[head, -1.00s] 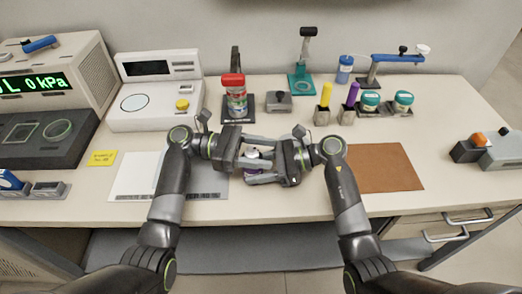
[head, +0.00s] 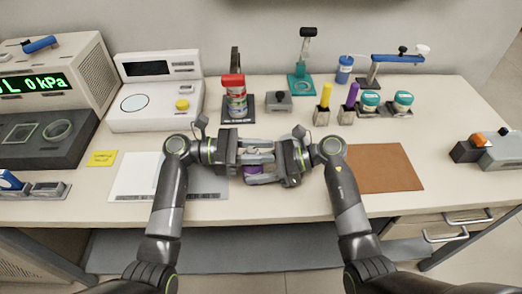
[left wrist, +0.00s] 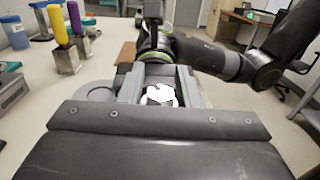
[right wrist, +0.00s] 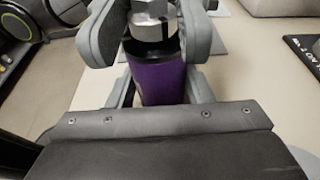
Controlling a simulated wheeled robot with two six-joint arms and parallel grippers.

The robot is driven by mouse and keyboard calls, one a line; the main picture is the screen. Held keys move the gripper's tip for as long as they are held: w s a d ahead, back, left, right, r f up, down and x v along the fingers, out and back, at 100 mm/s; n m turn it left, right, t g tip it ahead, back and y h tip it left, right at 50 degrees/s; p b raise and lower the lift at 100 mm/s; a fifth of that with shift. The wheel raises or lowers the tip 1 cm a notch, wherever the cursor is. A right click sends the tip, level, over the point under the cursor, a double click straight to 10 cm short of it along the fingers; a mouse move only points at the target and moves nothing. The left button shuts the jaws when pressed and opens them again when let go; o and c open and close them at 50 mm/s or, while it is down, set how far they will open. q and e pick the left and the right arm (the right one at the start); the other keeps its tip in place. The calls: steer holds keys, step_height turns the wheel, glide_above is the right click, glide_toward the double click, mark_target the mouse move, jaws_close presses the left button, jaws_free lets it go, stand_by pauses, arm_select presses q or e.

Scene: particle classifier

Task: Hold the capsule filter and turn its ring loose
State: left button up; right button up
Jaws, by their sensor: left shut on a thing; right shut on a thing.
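The capsule filter (head: 253,169) is held above the table between my two grippers, and only a bit of its purple body shows in the head view. In the right wrist view its purple body (right wrist: 162,82) has a dark rim and a silvery part above it, between grey fingers. My left gripper (head: 262,151) comes from the left and is shut on the capsule filter. My right gripper (head: 258,164) faces it from the right and is shut on it too. In the left wrist view a glaring white part (left wrist: 160,95) shows between the fingers. Which fingers grip the ring is unclear.
A white sheet (head: 132,176) lies left of the grippers and a brown mat (head: 383,167) right. The table's front edge is close.

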arm_select(q)
steer(key=n+t, duration=0.1)
steer(key=t, duration=0.1)
steer(key=n+t+y, duration=0.1)
steer(key=n+t, duration=0.1)
steer(key=t, duration=0.1)
steer(key=w+n+t, duration=0.1)
steer(key=n+t, duration=0.1)
steer(key=t, duration=0.1)
steer(key=shift+f+y, duration=0.1)
steer(key=shift+y, duration=0.2)
steer(key=shift+a+n+t, duration=0.1)
steer(key=shift+n+t, duration=0.2)
steer(key=o, duration=1)
steer(key=shift+c, duration=0.2)
steer(key=v, duration=1.2)
